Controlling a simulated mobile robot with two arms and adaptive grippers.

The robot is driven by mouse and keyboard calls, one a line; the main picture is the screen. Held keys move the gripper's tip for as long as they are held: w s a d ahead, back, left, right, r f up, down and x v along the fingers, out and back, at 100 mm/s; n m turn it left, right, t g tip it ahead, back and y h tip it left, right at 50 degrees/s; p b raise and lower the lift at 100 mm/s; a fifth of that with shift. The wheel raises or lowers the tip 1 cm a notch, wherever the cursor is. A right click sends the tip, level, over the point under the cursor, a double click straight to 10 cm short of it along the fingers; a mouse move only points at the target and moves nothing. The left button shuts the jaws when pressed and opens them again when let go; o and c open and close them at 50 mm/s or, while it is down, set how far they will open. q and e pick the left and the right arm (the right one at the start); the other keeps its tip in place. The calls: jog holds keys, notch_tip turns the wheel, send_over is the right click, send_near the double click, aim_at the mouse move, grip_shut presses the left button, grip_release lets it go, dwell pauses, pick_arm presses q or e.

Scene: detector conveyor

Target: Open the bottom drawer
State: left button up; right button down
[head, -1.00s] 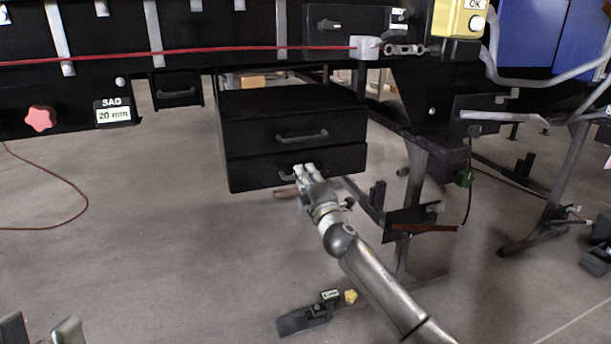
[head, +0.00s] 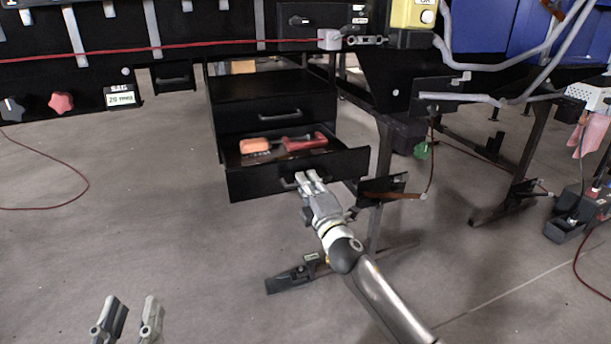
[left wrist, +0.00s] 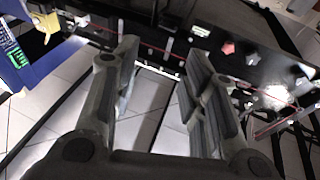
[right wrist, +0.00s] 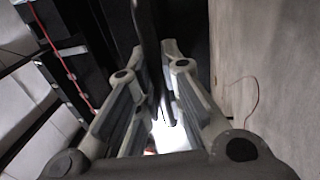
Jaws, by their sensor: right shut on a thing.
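The bottom drawer (head: 252,184) of the black cabinet in the head view stands pulled out. Inside it lie an orange item (head: 254,145) and a red tool-like item (head: 304,142). My right gripper (head: 310,180) is shut on the bottom drawer's handle (head: 288,184), at the front panel; the fingers hide part of the handle. The right wrist view shows its fingers (right wrist: 158,85) close up against dark surfaces. The upper drawer (head: 260,115) is closed. My left gripper (head: 128,310) is open and empty above the floor at lower left; its spread fingers also show in the left wrist view (left wrist: 155,80).
Dark metal legs and a plate (head: 385,190) stand right of the drawer. Floor left of the cabinet is clear.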

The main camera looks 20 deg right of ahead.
pick_arm(q)
jog(key=shift+s+a+f+g, duration=0.15)
jog(key=shift+f+g, duration=0.35)
jog(key=shift+f, duration=0.3)
pick_arm(e)
jog(key=shift+s, duration=0.6)
jog(key=c, duration=1.5)
grip_release()
jog(key=s, duration=0.4)
jog(key=s+f, duration=0.1)
jog(key=s, duration=0.3)
jog(key=s+f, duration=0.1)
jog(key=s, duration=0.2)
jog(key=shift+s+d+f, duration=0.15)
jog(key=shift+s+d, duration=0.1)
jog(key=shift+s, duration=0.15)
jog(key=shift+a, duration=0.1)
